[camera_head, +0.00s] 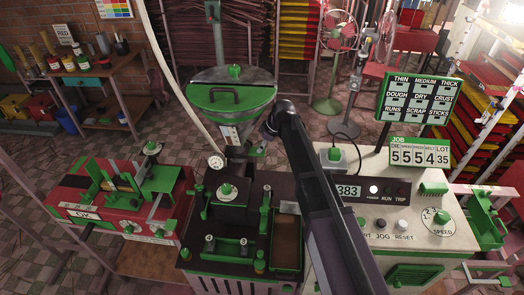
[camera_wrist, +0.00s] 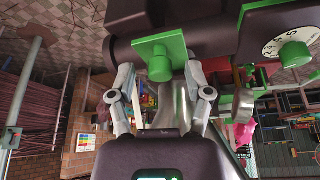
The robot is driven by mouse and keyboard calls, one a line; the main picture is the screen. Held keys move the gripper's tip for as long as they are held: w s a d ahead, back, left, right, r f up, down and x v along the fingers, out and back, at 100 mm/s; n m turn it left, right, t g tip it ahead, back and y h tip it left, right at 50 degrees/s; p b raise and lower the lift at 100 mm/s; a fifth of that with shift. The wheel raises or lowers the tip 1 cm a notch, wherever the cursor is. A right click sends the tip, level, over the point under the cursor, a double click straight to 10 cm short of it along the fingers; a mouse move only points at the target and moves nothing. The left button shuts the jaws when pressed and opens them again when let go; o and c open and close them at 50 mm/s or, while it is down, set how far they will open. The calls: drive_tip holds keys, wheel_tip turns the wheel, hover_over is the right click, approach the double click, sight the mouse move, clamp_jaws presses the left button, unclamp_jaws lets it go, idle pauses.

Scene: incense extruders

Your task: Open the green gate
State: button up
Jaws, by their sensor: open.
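In the wrist view a flat green plate with a round green knob (camera_wrist: 160,64) sits on a dark machine body; it looks like the green gate, though I cannot be sure. My gripper (camera_wrist: 160,76) is open, with one finger on each side of the knob and neither clearly touching it. In the head view my arm reaches up to the neck below the green-rimmed hopper (camera_head: 232,97). A small green part (camera_head: 258,148) shows there beside the neck. My fingers are mostly hidden in that view.
A white control box (camera_head: 400,215) stands right of my arm, with a green sign board (camera_head: 420,97) behind it. A red machine (camera_head: 125,200) is at the left. A pale hose passes left of the hopper. In the wrist view a numbered dial (camera_wrist: 272,46) is close at the upper right.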

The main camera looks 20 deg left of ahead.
drive_tip(key=shift+a+f, duration=0.2)
drive_tip(key=shift+f, duration=0.25)
clamp_jaws()
